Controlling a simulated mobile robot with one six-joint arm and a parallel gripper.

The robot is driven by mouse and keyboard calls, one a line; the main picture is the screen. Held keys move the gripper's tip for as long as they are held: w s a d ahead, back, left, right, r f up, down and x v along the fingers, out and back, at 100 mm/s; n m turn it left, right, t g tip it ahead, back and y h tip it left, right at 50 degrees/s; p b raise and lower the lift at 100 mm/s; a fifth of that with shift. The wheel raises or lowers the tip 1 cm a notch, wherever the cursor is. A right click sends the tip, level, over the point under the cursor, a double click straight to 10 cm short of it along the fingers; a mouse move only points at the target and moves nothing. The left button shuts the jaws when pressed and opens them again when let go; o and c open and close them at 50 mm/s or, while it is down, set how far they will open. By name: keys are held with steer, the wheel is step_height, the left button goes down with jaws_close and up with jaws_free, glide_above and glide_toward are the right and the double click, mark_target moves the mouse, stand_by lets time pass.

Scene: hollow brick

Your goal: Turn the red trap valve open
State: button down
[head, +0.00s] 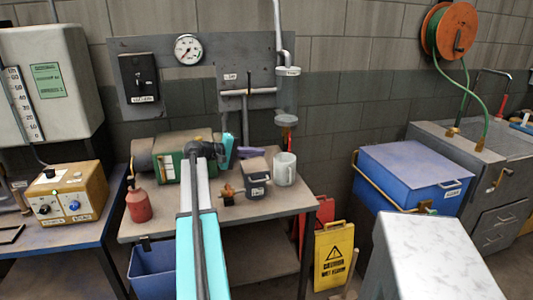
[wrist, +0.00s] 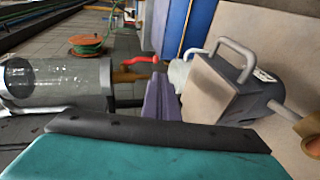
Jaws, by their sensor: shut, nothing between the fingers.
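The red trap valve shows in the wrist view as a red lever (wrist: 140,60) on a brass fitting (wrist: 132,75) at the end of the clear trap cylinder (wrist: 58,82); that picture lies sideways. My arm hides part of the bench.
Below the trap, a grey box (head: 256,186), white jug (head: 285,170) and purple piece (head: 250,152) crowd the bench (head: 275,210). A green motor (head: 190,165) and red bottle (head: 138,205) stand left. A yellow sign (head: 334,255) stands on the floor.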

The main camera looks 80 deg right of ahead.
steer(key=shift+f+v, duration=0.2)
steer(key=shift+v, duration=0.65)
steer(key=shift+f+v, duration=0.2)
steer(key=shift+v, duration=0.6)
steer(key=shift+a, duration=0.1)
